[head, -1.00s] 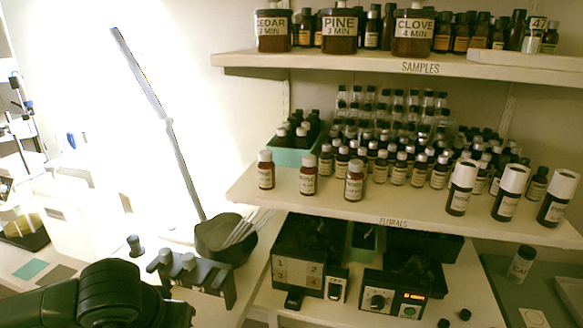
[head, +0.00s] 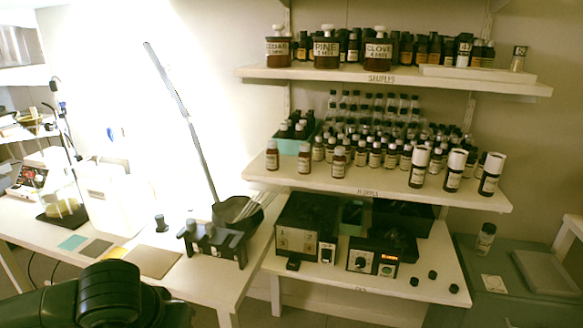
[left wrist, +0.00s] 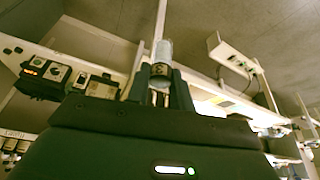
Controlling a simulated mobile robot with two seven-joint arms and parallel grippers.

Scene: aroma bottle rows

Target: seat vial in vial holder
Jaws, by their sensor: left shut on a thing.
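My left arm shows at the lower left of the head view, with its fingers out of sight. In the left wrist view my left gripper (left wrist: 159,88) is shut on a small vial (left wrist: 161,57) with a pale, translucent body, held between the fingertips. The vial holder (head: 213,247) is a black rack on the white bench in the head view. Grey-capped vials stand in it, one of them at its left (head: 191,227); it is apart from my arm. Any empty slot is too small to tell. My right gripper is in no view.
A small dark-capped piece (head: 160,223) stands left of the holder. A dark bowl (head: 238,213) with pale sticks is behind it. A brown mat (head: 153,261) lies on the bench. Shelves of bottles (head: 390,178) and black devices (head: 306,232) are at the right.

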